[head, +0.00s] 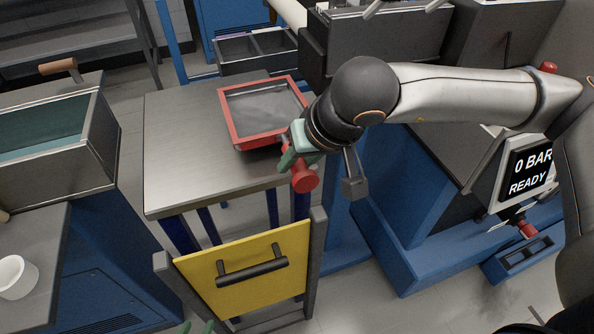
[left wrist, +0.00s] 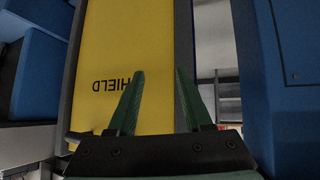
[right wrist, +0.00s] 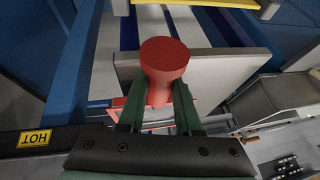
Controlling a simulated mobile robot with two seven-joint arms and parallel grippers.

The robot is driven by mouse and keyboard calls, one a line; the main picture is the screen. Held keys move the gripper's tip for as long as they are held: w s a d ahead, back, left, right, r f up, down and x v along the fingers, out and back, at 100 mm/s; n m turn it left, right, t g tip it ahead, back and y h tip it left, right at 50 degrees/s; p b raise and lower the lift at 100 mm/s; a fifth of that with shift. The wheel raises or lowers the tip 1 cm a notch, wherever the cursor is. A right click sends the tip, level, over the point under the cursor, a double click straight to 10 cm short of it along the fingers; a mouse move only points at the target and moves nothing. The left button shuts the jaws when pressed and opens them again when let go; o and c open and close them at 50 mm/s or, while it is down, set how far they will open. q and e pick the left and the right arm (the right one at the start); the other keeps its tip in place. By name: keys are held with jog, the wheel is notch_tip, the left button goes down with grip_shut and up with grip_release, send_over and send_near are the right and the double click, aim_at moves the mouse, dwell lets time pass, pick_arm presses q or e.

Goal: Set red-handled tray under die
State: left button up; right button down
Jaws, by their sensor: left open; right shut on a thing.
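The tray with a red rim (head: 234,130) and grey inside is over the back right part of a steel-topped table; I cannot tell whether it touches the top. Its red handle (head: 305,178) points toward the front. My right gripper (head: 291,158) is shut on this handle; the round red handle end (right wrist: 163,58) shows between its fingers in the right wrist view. My left gripper (left wrist: 160,95) is open and empty, facing a yellow shield panel (left wrist: 120,60). In the head view only its fingertips show at the bottom edge. I cannot make out the die.
The steel table top (head: 185,150) is bare left of the tray. The yellow panel with a black handle (head: 252,268) stands in front of it. A display (head: 527,172) on the right reads 0 BAR READY. A bin (head: 55,140) and white cup (head: 16,277) are at left.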

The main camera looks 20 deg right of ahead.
notch_tip(320, 180, down, 3)
jog(key=shift+r, duration=0.1)
jog(key=shift+f, duration=0.2)
jog(key=c, duration=0.6)
grip_release()
